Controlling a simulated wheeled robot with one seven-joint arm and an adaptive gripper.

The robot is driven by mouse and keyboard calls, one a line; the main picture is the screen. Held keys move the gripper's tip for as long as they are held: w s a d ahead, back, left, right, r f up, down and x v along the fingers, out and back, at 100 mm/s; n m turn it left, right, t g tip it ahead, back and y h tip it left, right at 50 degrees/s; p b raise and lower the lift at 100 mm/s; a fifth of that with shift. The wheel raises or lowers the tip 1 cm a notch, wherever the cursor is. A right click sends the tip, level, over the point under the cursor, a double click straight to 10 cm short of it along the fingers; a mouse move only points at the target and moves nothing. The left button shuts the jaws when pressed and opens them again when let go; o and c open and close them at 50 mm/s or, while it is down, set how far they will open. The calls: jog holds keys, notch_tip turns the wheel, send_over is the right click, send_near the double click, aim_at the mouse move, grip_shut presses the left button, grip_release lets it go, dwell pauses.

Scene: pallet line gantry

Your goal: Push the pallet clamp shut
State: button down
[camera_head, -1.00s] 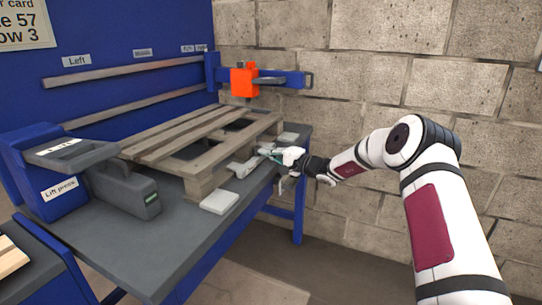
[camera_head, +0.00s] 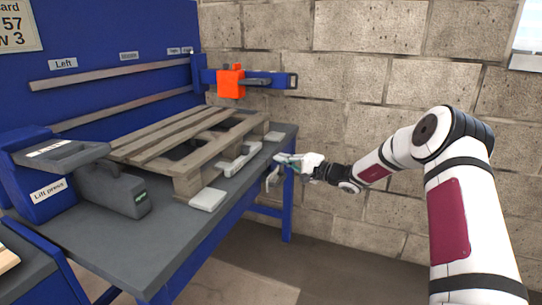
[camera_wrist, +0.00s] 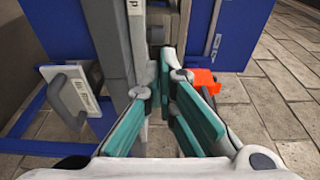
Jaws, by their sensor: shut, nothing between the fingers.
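The wooden pallet (camera_head: 190,140) lies on the grey bench top (camera_head: 120,235). A light grey, elongated fitting (camera_head: 238,160) lies along the pallet's near right edge; it looks like the pallet clamp, but its lever and exact state are too small to tell. My gripper (camera_head: 280,158) is at the bench's right front edge, to the right of this fitting and apart from it. In the wrist view its teal fingers (camera_wrist: 167,82) are shut and empty, in front of a grey upright part (camera_wrist: 120,55). I cannot clearly identify the clamp in the wrist view.
A dark grey device (camera_head: 112,188) with a handle stands beside the blue lift press (camera_head: 40,185). A flat pale pad (camera_head: 208,199) lies at the pallet's near corner. An orange block (camera_head: 231,82) sits on a blue gantry arm (camera_head: 265,78). A block wall (camera_head: 360,60) is behind.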

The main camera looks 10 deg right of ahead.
jog(key=shift+v, duration=1.05)
jog(key=s+a+r+n+g, duration=0.4)
jog(key=s+a+r+g, duration=0.1)
jog(key=s+a, duration=0.25)
jog(key=s+a+r+n+g, duration=0.3)
jog(key=s+a+r+g, duration=0.1)
jog(key=s+a, duration=0.4)
jog(key=s+a+r+n+g+h, duration=0.1)
jog(key=s+r+n+g+h, duration=0.15)
jog(key=s, duration=0.95)
jog(key=s+d+f+h, duration=0.1)
jog(key=s+d+h, duration=0.25)
jog(key=s, duration=0.75)
jog(key=s+d+h, duration=0.3)
jog(key=s+d, duration=0.1)
jog(key=s, duration=0.7)
jog(key=s+d+f+h, duration=0.1)
jog(key=s+d+h, duration=0.25)
jog(key=s, duration=0.65)
notch_tip(320, 180, up, 20)
jog(key=t+p, duration=0.2)
jog(key=p, duration=1.7)
jog(key=shift+s, duration=0.3)
